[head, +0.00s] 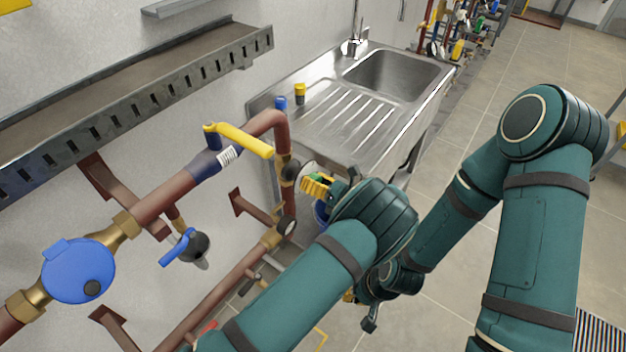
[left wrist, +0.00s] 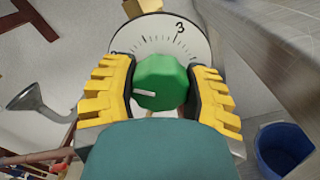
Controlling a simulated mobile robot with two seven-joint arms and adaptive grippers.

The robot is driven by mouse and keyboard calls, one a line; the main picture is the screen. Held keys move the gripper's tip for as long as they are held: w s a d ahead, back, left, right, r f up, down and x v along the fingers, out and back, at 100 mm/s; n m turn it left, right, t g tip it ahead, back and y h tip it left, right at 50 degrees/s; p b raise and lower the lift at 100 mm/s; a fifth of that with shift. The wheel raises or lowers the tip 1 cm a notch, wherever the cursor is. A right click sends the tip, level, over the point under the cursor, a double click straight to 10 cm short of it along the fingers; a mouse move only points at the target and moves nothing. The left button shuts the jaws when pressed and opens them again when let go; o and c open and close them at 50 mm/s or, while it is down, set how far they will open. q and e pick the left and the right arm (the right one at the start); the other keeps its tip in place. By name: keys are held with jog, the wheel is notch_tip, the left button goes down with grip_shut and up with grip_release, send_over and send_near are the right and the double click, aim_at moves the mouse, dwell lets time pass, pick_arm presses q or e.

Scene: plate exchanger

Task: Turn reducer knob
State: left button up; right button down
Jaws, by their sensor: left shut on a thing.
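The reducer knob (left wrist: 162,80) is green and round, with a white mark pointing left, in the left wrist view. It sits in front of a white dial (left wrist: 150,30) with black ticks and a figure 3. My left gripper (head: 318,186) has its yellow-padded fingers shut on the knob's two sides. In the head view the fingers hide most of the knob, and the dial's pale edge shows behind them by the copper pipe. My right gripper (head: 368,312) is low behind my left forearm, partly hidden, and its finger opening is unclear.
A copper pipe (head: 165,190) with a yellow-handled valve (head: 242,139), a blue-handled valve (head: 178,247) and a blue meter (head: 78,270) runs along the wall at left. A steel sink (head: 395,75) stands behind. A blue bucket (left wrist: 282,148) is below right in the left wrist view.

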aim_at(314, 175)
pick_arm(q)
jog(key=shift+r+m, duration=0.1)
jog(key=shift+m, duration=0.3)
jog(key=o, duration=1.2)
notch_tip(314, 175, up, 10)
jog(key=shift+d, duration=0.1)
dwell(0.3)
